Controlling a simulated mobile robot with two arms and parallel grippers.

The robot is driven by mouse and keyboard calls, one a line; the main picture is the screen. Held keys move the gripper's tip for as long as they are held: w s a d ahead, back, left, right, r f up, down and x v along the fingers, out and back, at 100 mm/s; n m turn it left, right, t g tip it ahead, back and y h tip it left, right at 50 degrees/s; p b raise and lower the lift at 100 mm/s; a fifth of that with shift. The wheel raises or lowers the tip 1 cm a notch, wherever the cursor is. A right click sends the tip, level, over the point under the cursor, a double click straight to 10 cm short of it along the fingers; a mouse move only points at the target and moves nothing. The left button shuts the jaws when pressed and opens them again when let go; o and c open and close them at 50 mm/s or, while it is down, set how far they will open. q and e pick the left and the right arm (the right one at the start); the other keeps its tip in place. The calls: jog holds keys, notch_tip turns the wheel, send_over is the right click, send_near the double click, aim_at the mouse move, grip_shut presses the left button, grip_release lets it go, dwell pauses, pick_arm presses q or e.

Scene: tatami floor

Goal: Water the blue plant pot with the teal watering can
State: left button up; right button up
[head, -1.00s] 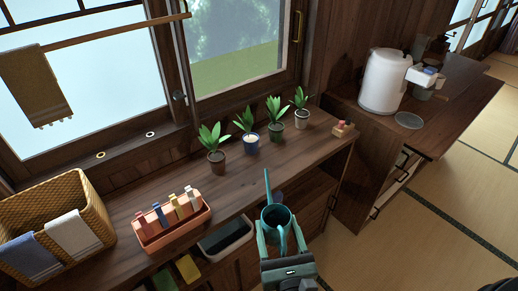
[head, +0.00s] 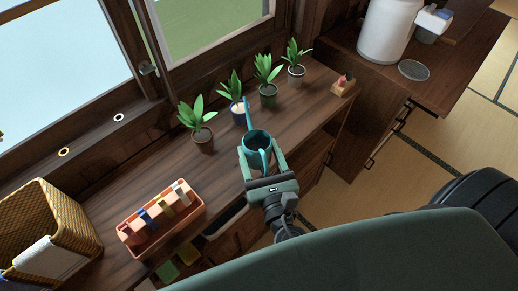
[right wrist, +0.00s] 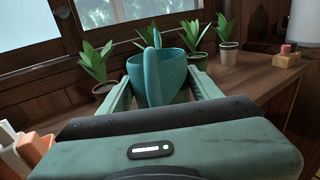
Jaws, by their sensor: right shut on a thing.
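The teal watering can (head: 257,146) is held by its handle in my right gripper (head: 261,158), which is shut on it above the front edge of the counter. The can looks roughly upright, its opening facing up. Its spout points away from me and overlaps the right side of the blue plant pot (head: 236,109) in the head view; I cannot tell how far apart they are. In the right wrist view the can (right wrist: 165,80) hides the blue pot. My left gripper is not in view.
A brown pot (head: 203,143) stands left of the blue one; a dark green pot (head: 268,95) and a grey pot (head: 296,74) stand right. A wooden block (head: 342,88) sits at right.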

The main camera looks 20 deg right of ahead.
aim_at(255, 138)
jog(key=shift+w+d+f+g+p, duration=0.1)
jog(key=shift+w+f+g+p, duration=0.25)
jog(key=shift+w, duration=0.35)
jog(key=shift+w+d+f+g+p, duration=0.15)
jog(key=shift+w+f, duration=0.3)
jog(key=shift+w, duration=0.25)
jog(key=shift+w+f+g+p, duration=0.2)
jog(key=shift+w+g+p, duration=0.25)
jog(key=shift+p, duration=1.05)
jog(key=shift+s+f, duration=0.1)
jog(key=shift+r+g+p, duration=0.75)
jog(key=shift+g+p, duration=0.1)
jog(key=shift+p, duration=2.5)
jog(key=shift+r+g+y+p, duration=0.3)
jog(key=shift+r+g+p, duration=0.7)
jog(key=shift+p, duration=3.3)
